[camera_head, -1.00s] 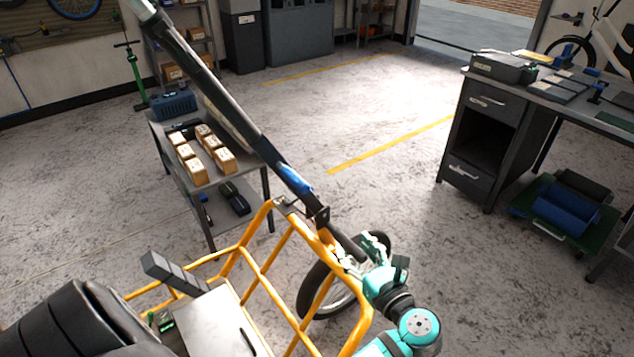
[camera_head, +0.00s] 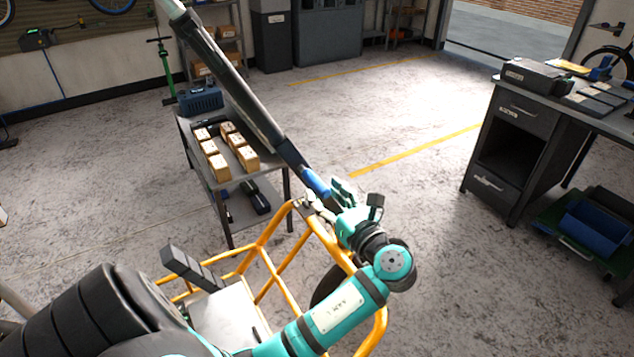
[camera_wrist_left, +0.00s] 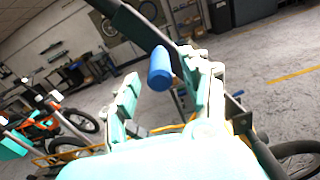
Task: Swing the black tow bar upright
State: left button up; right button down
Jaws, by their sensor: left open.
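The black tow bar (camera_head: 246,96) slants from the upper left down to the front of the yellow bike frame (camera_head: 265,243) in the head view. A blue sleeve (camera_head: 314,182) sits near its lower end. My left gripper (camera_head: 335,193) is open beside this sleeve and partly hides the bar's lower end. In the left wrist view, the blue sleeve (camera_wrist_left: 160,68) shows between the two spread teal fingers (camera_wrist_left: 165,92), and the dark bar (camera_wrist_left: 140,25) crosses behind. I cannot tell whether the fingers touch it. My right gripper is not in view.
A grey cart (camera_head: 237,207) with several small boxes stands behind the bar. A dark workbench (camera_head: 515,140) is at the right. A black seat-like part (camera_head: 95,310) fills the lower left. The floor between cart and workbench is open.

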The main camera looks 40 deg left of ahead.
aim_at(317, 185)
pick_arm(q)
jog(key=shift+x, duration=2)
grip_shut()
